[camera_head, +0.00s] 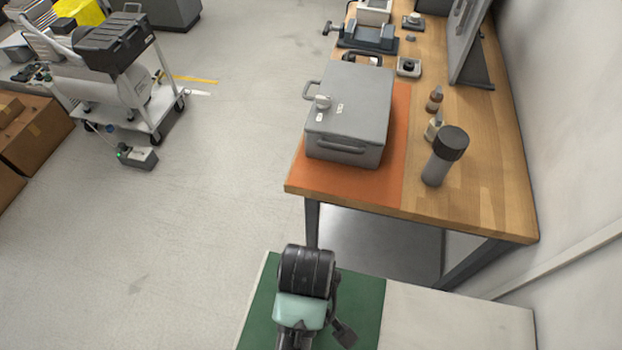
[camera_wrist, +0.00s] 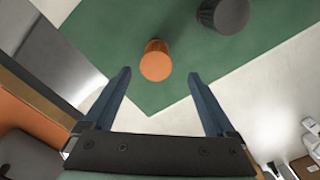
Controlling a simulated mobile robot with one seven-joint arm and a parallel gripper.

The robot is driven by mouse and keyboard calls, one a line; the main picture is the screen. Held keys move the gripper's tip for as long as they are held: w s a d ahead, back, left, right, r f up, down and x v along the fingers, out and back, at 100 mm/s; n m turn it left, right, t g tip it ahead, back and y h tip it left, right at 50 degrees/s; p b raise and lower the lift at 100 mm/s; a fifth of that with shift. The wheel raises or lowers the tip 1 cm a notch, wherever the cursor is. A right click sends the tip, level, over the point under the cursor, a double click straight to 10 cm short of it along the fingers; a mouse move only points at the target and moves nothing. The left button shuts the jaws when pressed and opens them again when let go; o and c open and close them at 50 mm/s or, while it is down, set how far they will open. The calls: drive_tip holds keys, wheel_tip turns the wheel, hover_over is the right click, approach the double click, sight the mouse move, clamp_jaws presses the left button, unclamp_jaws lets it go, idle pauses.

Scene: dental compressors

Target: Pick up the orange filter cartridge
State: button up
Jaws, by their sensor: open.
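The orange filter cartridge (camera_wrist: 156,62) shows in the wrist view as a short round-topped cylinder on a green mat (camera_wrist: 185,50). My gripper (camera_wrist: 159,76) is open, its two blue-grey fingers spread to the left and right of the cartridge in the picture. The cartridge appears centred between the fingertips, with a gap on each side. The gap in height cannot be told. Nothing is held. In the head view my arm covers part of the green mat (camera_head: 362,300), and the cartridge is hidden there.
A dark grey cylinder (camera_wrist: 228,14) stands near the cartridge, up and right in the wrist view. In the head view a wooden workbench (camera_head: 480,205) stands beyond the mat, bearing a grey metal box (camera_head: 352,105) and a dark-capped bottle (camera_head: 440,165). Open floor lies left.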

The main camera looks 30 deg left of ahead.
wheel_tip(320, 180, down, 4)
drive_tip(key=shift+a+f, duration=0.1)
drive_tip(key=shift+f, duration=0.15)
drive_tip(key=shift+w+f, duration=0.15)
drive_tip(key=shift+f, duration=1.35)
drive_tip(key=shift+w+f, duration=0.1)
drive_tip(key=shift+f, duration=1.4)
clamp_jaws()
